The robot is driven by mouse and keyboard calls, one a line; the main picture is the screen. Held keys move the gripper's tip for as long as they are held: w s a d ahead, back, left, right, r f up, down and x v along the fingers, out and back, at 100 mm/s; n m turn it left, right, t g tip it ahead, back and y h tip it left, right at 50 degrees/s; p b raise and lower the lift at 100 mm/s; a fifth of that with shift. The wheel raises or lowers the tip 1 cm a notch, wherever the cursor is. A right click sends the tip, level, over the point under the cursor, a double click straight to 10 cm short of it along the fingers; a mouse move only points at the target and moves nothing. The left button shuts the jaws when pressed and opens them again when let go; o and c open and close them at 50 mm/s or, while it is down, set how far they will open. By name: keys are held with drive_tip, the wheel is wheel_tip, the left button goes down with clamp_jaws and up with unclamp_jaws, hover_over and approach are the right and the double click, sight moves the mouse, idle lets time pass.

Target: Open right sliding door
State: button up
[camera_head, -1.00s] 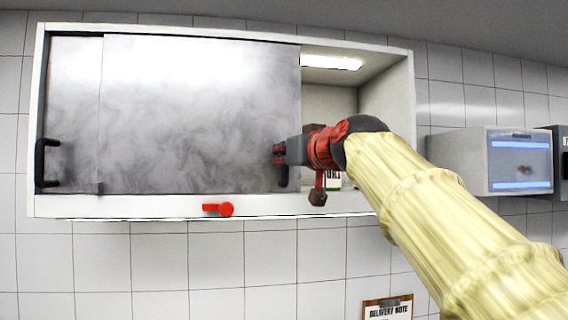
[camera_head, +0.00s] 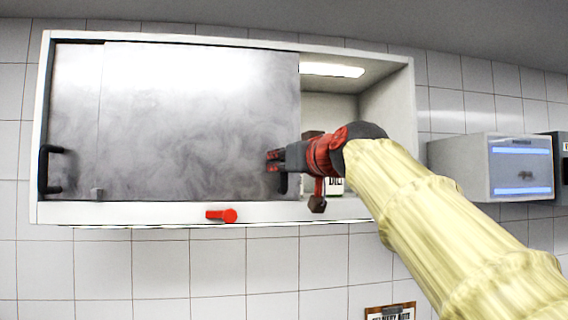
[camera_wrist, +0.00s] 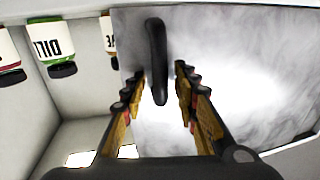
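The right sliding door (camera_head: 200,120) is a grey, cloudy panel covering the left and middle of the wall cabinet (camera_head: 384,112). The cabinet's right end is uncovered. The door's dark upright handle (camera_wrist: 157,60) is near its right edge; in the head view it is mostly hidden by my gripper (camera_head: 274,160). In the wrist view my gripper (camera_wrist: 155,88) is open, with one finger on each side of the handle and a visible gap on both sides. A second panel (camera_head: 75,110) with a black handle (camera_head: 46,169) shows at the far left.
Several labelled jars, one with a green label edge (camera_wrist: 47,45), stand inside the open bay. A red latch (camera_head: 222,215) is on the cabinet's lower edge. A grey box (camera_head: 500,167) hangs on the wall at right. A clipboard (camera_head: 391,311) is below.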

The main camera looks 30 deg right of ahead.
drive_tip(key=s+a, duration=0.1)
drive_tip(key=s, duration=1.1)
idle(0.4)
